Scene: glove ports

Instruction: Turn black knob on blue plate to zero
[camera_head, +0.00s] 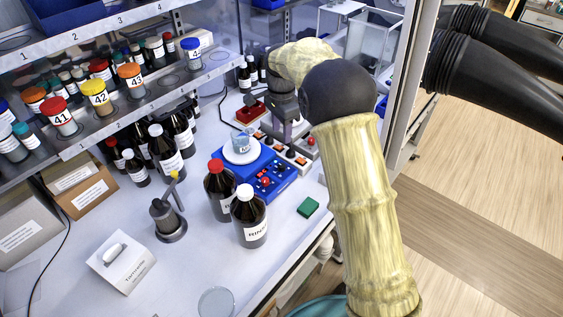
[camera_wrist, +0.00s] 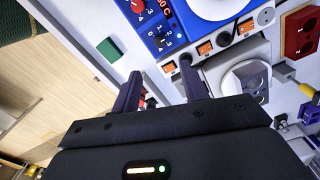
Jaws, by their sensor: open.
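The blue plate (camera_head: 276,183) is the front panel of a blue device in the head view, with a red display and small controls. In the wrist view the blue plate (camera_wrist: 178,38) fills the top middle, with white scale numbers and part of a "50 C" marking. In the head view my gripper (camera_head: 288,135) is above that strip, behind the blue device, partly hidden by my arm.
A white dish (camera_head: 241,151) sits on the blue device. Two brown bottles (camera_head: 250,222) stand in front of it. A green block (camera_head: 308,207) lies near the bench edge.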

